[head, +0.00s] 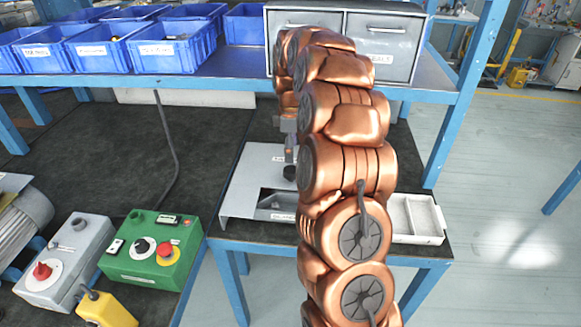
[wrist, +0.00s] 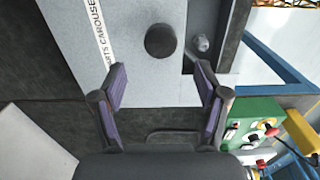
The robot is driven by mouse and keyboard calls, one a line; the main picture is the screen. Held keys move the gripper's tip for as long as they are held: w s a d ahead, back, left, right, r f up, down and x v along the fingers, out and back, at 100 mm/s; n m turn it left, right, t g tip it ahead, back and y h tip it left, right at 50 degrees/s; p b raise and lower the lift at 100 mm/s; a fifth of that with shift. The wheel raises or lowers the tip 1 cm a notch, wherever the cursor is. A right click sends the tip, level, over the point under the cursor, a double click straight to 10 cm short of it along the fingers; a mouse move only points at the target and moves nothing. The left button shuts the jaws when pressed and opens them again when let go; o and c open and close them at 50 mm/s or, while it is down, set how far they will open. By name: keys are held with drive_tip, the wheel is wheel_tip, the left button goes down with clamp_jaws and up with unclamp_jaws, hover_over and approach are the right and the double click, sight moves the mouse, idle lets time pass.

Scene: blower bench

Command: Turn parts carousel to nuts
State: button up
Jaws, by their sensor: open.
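The parts carousel (head: 250,182) is a flat grey box on the low blue-legged bench in the head view. In the wrist view its top (wrist: 105,45) carries a white strip reading "PARTS CAROUSE", cut off by the frame. A round black knob (wrist: 160,40) stands on that top. Beside the knob a dark cutout shows a small grey part (wrist: 202,43); I cannot tell what it is. My gripper (wrist: 163,84) is open and empty, its fingertips apart from the knob. In the head view my arm hides the carousel's right side.
A white divided tray (head: 418,220) lies right of the carousel. A green control box (head: 152,250) and a grey box with a red knob (head: 65,262) stand at left. Blue bins (head: 170,50) and a grey drawer cabinet (head: 385,40) fill the shelf above. Open floor lies to the right.

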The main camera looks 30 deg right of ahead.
sight(291, 169)
drive_tip(key=shift+f+p, duration=1.05)
drive_tip(key=shift+f, duration=2.75)
clamp_jaws()
